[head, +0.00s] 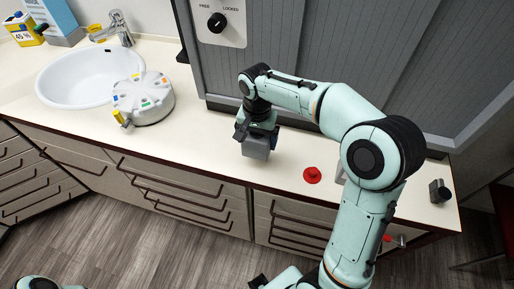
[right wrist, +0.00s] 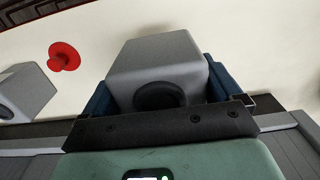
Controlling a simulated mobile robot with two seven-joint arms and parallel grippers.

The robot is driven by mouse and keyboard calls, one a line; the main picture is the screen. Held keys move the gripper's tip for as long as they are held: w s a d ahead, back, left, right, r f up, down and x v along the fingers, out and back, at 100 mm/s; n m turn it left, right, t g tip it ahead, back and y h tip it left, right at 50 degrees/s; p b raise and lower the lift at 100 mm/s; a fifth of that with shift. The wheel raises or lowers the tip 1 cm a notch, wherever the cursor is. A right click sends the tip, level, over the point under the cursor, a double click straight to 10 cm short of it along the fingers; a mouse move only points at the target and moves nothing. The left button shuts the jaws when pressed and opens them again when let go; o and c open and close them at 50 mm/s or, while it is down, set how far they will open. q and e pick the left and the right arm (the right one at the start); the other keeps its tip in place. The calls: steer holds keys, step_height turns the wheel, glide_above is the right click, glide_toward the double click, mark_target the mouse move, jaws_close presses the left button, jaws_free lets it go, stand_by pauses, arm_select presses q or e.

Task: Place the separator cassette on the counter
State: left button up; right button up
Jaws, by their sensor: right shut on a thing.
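The separator cassette appears to be the grey box (head: 256,148) held over the front part of the counter (head: 215,140). In the right wrist view the grey box (right wrist: 155,65) fills the space between blue finger pads, with a dark round opening facing the camera. My right gripper (head: 257,134) is shut on it from above. I cannot tell whether its underside touches the counter. My left gripper is not in view.
A red knob-like piece (head: 312,175) lies right of the box. Another grey box (right wrist: 22,92) stands beyond it. A white round device (head: 143,98) stands by the sink (head: 88,75). A grey shutter (head: 330,60) backs the counter. A small dark item (head: 438,191) is far right.

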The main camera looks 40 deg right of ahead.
mark_target(257, 147)
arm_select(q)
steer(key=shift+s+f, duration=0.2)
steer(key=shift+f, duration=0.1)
arm_select(e)
steer(key=shift+f, duration=2.25)
steer(key=shift+f+b, duration=0.15)
steer(key=shift+b, duration=0.15)
steer(key=o, duration=1.1)
steer(key=shift+f, duration=0.1)
steer(key=shift+r, duration=0.3)
step_height(257, 147, up, 12)
steer(key=shift+f+p, duration=0.1)
steer(key=shift+p, duration=0.8)
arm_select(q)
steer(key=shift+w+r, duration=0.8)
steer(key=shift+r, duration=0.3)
